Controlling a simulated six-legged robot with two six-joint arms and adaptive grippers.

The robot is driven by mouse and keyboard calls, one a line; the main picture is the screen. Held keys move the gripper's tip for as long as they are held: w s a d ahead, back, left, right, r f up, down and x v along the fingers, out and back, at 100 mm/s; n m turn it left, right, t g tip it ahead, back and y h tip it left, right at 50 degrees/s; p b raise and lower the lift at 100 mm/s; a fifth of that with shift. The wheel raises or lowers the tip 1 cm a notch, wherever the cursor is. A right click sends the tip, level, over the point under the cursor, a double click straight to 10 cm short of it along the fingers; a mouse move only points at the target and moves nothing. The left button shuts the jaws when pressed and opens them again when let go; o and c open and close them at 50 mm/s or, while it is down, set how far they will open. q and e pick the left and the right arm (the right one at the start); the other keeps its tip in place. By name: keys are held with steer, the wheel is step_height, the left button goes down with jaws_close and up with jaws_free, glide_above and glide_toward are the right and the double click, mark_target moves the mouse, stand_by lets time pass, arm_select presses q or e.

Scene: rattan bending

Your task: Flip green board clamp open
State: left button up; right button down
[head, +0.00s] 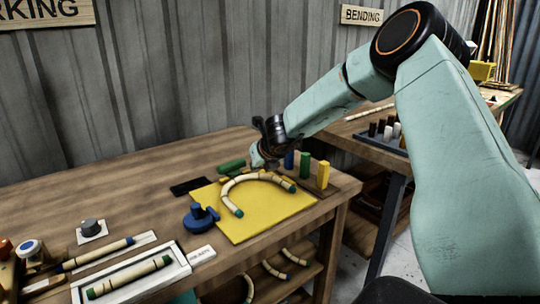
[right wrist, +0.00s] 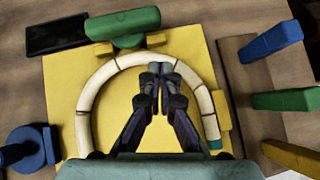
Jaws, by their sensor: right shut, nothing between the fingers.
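The green clamp (head: 231,167) sits at the back edge of the yellow board (head: 262,222). In the right wrist view the green clamp (right wrist: 122,24) lies just beyond the top of the curved rattan piece (right wrist: 97,90); I cannot tell whether it presses on it. The rattan (head: 238,185) forms an arch with green ends on the board. My right gripper (head: 258,160) is shut and empty. In the right wrist view its fingertips (right wrist: 160,70) are over the arch's upper part, to the right of the clamp and apart from it. My left gripper is not in view.
Blue (head: 289,160), green (head: 305,165) and yellow (head: 323,175) upright blocks stand close at the board's right. A blue clamp-like part (head: 201,216) is at its left edge, a black plate (head: 189,186) behind. A white tray (head: 130,280) holds straight rattan. The table's back left is clear.

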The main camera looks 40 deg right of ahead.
steer(key=d+p+v, duration=0.2)
steer(key=v, duration=0.6)
steer(key=shift+s+a+r+p, duration=0.15)
steer(key=shift+a+r+p, duration=0.1)
steer(key=shift+a+p, duration=0.15)
steer(key=shift+s+a+r, duration=0.1)
steer(key=shift+a, duration=0.05)
steer(key=shift+s, duration=0.1)
